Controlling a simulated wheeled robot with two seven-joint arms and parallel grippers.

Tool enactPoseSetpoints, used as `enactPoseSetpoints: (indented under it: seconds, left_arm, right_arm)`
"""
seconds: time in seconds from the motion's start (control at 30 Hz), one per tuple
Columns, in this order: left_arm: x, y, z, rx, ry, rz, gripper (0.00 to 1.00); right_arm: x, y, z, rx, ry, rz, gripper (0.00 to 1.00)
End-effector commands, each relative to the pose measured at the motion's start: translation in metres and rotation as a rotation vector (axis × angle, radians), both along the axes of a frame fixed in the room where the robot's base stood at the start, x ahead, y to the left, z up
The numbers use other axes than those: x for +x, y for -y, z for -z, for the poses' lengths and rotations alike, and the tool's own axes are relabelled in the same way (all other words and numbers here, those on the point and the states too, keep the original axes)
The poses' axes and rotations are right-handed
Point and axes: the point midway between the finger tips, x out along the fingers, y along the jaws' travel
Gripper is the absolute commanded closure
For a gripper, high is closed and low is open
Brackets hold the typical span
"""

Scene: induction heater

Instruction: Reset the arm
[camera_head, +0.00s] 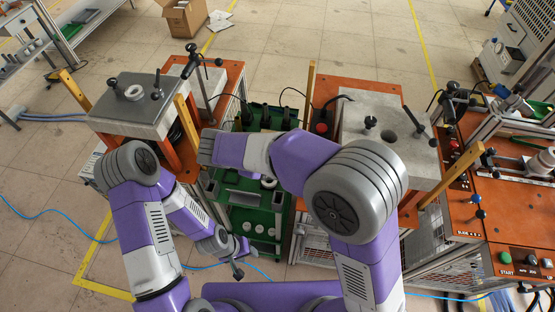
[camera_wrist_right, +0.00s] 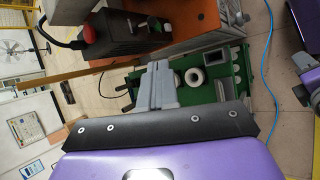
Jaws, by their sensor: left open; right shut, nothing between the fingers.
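My left arm bends down in the head view, and its gripper (camera_head: 238,263) hangs low near the middle, open and empty, in front of the green rack (camera_head: 252,218). My right arm reaches left across the middle of the head view, above the rack. Its fingers are not clear there. In the right wrist view the right gripper (camera_wrist_right: 158,80) is shut with nothing in it, over the green rack and near a white ring (camera_wrist_right: 190,75).
A heater station with a grey top (camera_head: 150,108) stands on the left, another (camera_head: 405,155) on the right. Orange posts rise beside them. An orange control table (camera_head: 510,220) is at the far right. A cardboard box (camera_head: 186,20) and open floor lie behind.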

Motion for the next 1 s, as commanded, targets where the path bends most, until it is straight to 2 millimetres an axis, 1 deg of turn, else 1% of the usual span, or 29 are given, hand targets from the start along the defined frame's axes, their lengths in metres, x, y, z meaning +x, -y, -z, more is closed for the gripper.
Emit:
enactPoseSetpoints:
  seconds: [0.33, 0.37, 0.43, 0.47, 0.57, 0.6, 0.67, 0.7, 0.8, 0.9, 1.0]
  left_arm:
    - [0.0, 0.0, 0.0, 0.0, 0.0, 0.0, 0.57]
    - [0.0, 0.0, 0.0, 0.0, 0.0, 0.0, 0.57]
    - [0.0, 0.0, 0.0, 0.0, 0.0, 0.0, 0.57]
    - [0.0, 0.0, 0.001, 0.0, 0.0, 0.0, 0.57]
    - [0.0, 0.0, 0.002, 0.0, 0.0, 0.0, 0.57]
    - [0.0, 0.0, 0.002, 0.0, 0.0, 0.0, 0.57]
    - [0.0, 0.0, 0.003, 0.0, 0.0, 0.0, 0.57]
    - [0.0, 0.0, 0.004, 0.0, 0.0, 0.0, 0.57]
    - [0.0, 0.0, 0.005, 0.0, 0.0, 0.0, 0.57]
    - [0.0, 0.0, 0.006, 0.0, 0.0, 0.0, 0.57]
    - [0.0, 0.0, 0.007, 0.0, 0.0, 0.0, 0.57]
  right_arm:
    - [0.0, 0.001, 0.002, 0.002, -0.003, 0.001, 1.0]
    - [0.0, 0.002, 0.005, 0.006, -0.011, 0.004, 1.0]
    - [0.0, 0.006, 0.021, 0.031, -0.043, 0.014, 1.0]
    - [-0.002, 0.009, 0.032, 0.051, -0.066, 0.022, 1.0]
    - [-0.012, 0.022, 0.086, 0.16, -0.177, 0.074, 1.0]
    - [-0.02, 0.027, 0.113, 0.224, -0.228, 0.11, 1.0]
    - [-0.035, 0.034, 0.152, 0.331, -0.3, 0.178, 1.0]
    - [-0.046, 0.037, 0.175, 0.406, -0.339, 0.231, 1.0]
    - [-0.074, 0.042, 0.223, 0.59, -0.403, 0.387, 1.0]
    - [-0.098, 0.046, 0.259, 0.762, -0.417, 0.573, 1.0]
    - [-0.118, 0.052, 0.286, 0.907, -0.382, 0.781, 1.0]
